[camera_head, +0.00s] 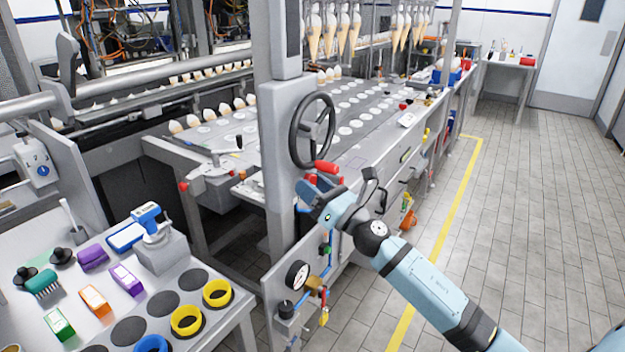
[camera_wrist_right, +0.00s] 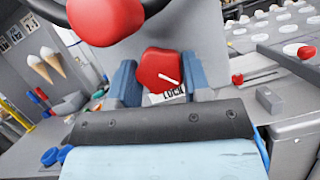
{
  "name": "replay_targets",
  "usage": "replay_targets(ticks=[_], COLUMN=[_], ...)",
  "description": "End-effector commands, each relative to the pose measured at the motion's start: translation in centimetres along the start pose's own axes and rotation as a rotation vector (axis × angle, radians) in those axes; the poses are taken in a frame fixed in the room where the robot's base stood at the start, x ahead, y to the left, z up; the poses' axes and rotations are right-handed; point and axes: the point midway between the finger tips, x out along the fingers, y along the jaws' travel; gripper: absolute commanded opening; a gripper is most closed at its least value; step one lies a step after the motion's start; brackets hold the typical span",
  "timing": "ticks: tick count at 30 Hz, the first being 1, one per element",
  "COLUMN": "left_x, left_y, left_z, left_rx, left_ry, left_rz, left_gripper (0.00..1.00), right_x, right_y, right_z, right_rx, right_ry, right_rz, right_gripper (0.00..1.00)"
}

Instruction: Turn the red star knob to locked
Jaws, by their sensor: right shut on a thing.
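The red star knob (camera_wrist_right: 158,66) sits on a grey panel in the right wrist view. It has a white pointer line that slants down to the right, and a white label (camera_wrist_right: 172,95) reading "LOCK" shows partly below it. My right gripper (camera_wrist_right: 159,80) has its two blue fingers on either side of the knob and is shut on it. In the head view my right gripper (camera_head: 318,190) is at the grey column below the handwheel, and only a bit of the red knob (camera_head: 310,179) shows past the fingers. My left gripper is not in view.
A black handwheel (camera_head: 312,130) with a red handle (camera_head: 327,167) is just above my right gripper; the handle looms close in the wrist view (camera_wrist_right: 105,18). A pressure gauge (camera_head: 298,274) is lower on the panel. The tiled floor (camera_head: 530,200) at right is clear.

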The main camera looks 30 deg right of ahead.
Motion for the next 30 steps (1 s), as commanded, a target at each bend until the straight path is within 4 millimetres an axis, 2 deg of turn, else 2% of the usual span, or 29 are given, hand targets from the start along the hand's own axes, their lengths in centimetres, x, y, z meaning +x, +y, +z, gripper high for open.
replay_targets(ticks=[1,7,13,21,30], left_x=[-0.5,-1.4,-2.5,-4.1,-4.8], left_y=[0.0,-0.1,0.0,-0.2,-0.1], left_z=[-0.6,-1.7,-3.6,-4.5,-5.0], left_rx=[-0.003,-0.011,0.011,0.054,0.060], left_ry=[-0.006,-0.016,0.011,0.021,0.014], left_rz=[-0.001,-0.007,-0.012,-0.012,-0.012], left_gripper=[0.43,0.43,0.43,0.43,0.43], right_x=[0.2,0.2,0.3,0.2,0.1], right_y=[0.1,0.3,0.4,0.5,0.4], right_z=[0.5,0.6,0.6,0.5,0.3], right_rx=[0.040,0.213,0.383,0.565,0.678], right_ry=[0.001,0.001,0.001,0.001,0.000], right_rz=[-0.017,-0.089,-0.160,-0.235,-0.281], right_gripper=[0.21,0.21,0.21,0.21,0.21])
